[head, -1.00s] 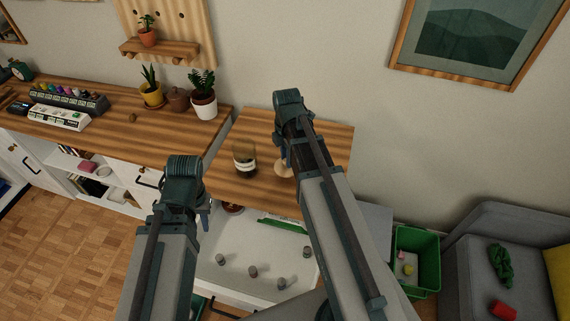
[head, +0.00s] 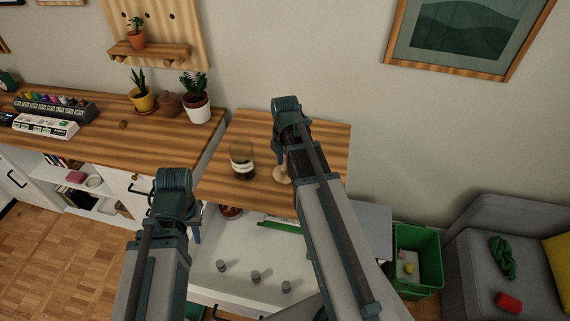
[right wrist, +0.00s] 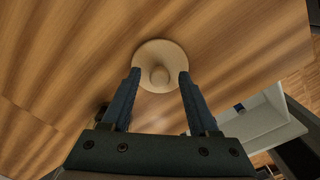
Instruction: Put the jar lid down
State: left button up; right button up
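The jar lid (right wrist: 150,50) is a round, pale cream disc with a small knob, seen from above in the right wrist view. It appears to lie on the wooden desk top (head: 320,140). My right gripper (right wrist: 159,73) is open above it, one finger on each side of the knob with gaps between. In the head view the lid (head: 282,175) shows partly behind my right arm. A glass jar (head: 242,160) with dark contents and a pale label stands upright to its left. My left gripper (head: 196,235) hangs in front of the desk; its finger opening cannot be made out.
An open white drawer (head: 240,245) with several small grey pieces lies below the desk top. A longer wooden counter (head: 90,125) with potted plants stands at left. A green bin (head: 417,262) and a grey sofa (head: 480,270) are at right. Desk top around the jar is clear.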

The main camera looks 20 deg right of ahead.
aim_at(285, 167)
jog(key=shift+r, duration=0.1)
notch_tip(285, 167, up, 12)
jog(key=p, duration=1.2)
jog(key=s+a+m, duration=0.6)
jog(key=a+m, duration=0.2)
jog(key=a, duration=0.2)
jog(key=s+a+m+h, duration=0.1)
jog(key=s+a+m, duration=0.5)
jog(key=a, duration=0.5)
jog(key=shift+s+r+m, duration=0.15)
jog(key=shift+s+m, duration=0.25)
jog(key=shift+m, duration=0.5)
jog(key=shift+f+b, duration=0.65)
jog(key=shift+f, duration=0.15)
jog(key=shift+s, duration=0.1)
